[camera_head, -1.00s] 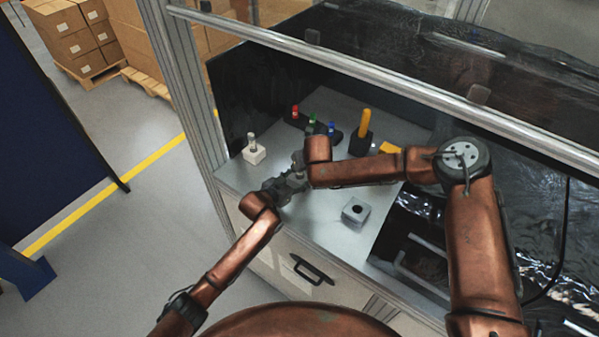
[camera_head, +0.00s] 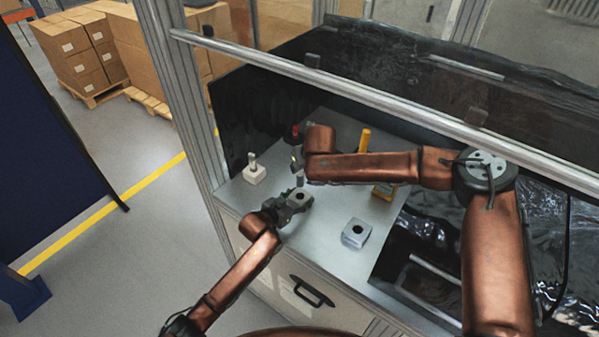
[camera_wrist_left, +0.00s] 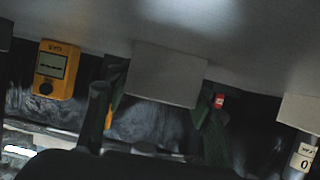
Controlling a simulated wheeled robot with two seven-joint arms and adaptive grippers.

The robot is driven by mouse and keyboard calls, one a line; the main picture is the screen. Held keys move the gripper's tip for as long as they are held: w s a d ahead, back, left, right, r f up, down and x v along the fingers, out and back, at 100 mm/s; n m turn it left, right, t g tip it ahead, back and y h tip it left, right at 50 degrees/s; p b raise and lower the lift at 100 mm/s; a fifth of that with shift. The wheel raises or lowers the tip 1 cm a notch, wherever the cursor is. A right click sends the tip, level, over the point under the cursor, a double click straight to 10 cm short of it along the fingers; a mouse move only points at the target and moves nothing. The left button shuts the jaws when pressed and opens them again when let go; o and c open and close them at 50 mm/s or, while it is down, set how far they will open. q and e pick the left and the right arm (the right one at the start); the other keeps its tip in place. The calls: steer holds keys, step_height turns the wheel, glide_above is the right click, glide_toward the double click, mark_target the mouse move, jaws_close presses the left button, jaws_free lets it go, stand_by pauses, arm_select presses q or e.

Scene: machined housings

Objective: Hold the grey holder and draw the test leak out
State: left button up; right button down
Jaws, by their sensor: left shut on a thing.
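The grey holder (camera_head: 300,197), a square block with a dark round hole in its top, is near the front left edge of the bench. My left gripper (camera_head: 291,203) is shut on it. In the left wrist view the holder (camera_wrist_left: 168,73) sits between the two dark fingers. The test leak (camera_head: 300,181), a small grey cylinder, is upright just above the hole and looks clear of it. My right gripper (camera_head: 297,165) is shut on its top; the right arm's wrist partly hides these fingers. I cannot tell whether the holder touches the bench.
A second grey block with a hole (camera_head: 356,233) stands to the right. A pale block with an upright cylinder (camera_head: 254,170) stands left. A metal rail (camera_head: 380,98) crosses above.

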arm_select(q)
steer(key=o, duration=1.3)
steer(key=shift+c, duration=0.2)
steer(key=v, duration=1.2)
steer(key=shift+a+f, duration=0.15)
